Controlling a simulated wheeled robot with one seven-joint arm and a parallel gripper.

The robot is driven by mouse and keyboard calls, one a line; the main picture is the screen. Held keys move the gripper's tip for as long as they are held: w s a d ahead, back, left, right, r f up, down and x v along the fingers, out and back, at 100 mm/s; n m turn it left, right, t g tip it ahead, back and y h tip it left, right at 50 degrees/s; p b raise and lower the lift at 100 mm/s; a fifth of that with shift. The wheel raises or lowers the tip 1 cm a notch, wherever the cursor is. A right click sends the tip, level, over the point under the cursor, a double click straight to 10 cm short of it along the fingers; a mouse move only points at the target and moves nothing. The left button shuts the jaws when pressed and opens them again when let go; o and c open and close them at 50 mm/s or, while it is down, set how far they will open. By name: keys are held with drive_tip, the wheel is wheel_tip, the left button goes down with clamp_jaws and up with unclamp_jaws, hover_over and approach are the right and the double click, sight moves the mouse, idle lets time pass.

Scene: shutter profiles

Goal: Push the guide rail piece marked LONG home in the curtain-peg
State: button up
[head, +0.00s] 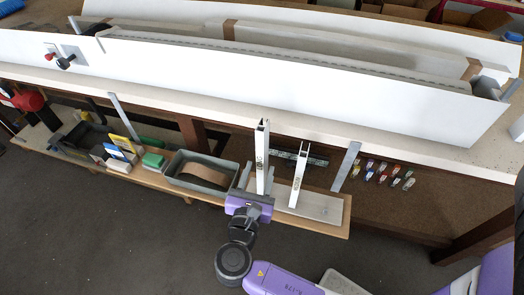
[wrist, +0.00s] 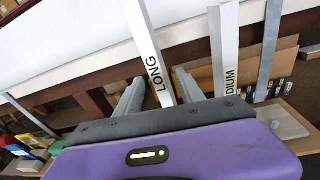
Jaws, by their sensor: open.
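The guide rail piece marked LONG (head: 263,150) is a white upright profile on the low shelf. It also shows in the wrist view (wrist: 150,50), its label readable, between my two fingers. My gripper (head: 258,180) is open, with one finger on each side of the lower part of this piece; I cannot tell whether either finger touches it. The fingers also show in the wrist view (wrist: 158,84). The foot of the LONG piece is hidden behind my gripper. I cannot make out which part is the curtain-peg.
A shorter profile, its label partly readable as MEDIUM (head: 297,178), stands close to the right. A grey upright strip (head: 346,167) is further right. A grey bin (head: 202,171) stands to the left. The bench (head: 200,97) with a long white housing (head: 300,80) is behind.

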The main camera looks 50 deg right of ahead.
sight(260, 153)
drive_tip(key=shift+g+h, duration=0.4)
drive_tip(key=shift+h, duration=0.3)
drive_tip(key=r, duration=0.3)
drive_tip(key=r+p, duration=0.1)
drive_tip(key=r, duration=0.1)
drive_tip(key=shift+w+d, duration=0.2)
drive_tip(key=shift+w, duration=0.2)
drive_tip(key=shift+f+x, duration=0.2)
drive_tip(key=shift+x, duration=1.7)
drive_tip(key=shift+f+x, duration=0.2)
drive_tip(key=shift+x, duration=1.75)
clamp_jaws()
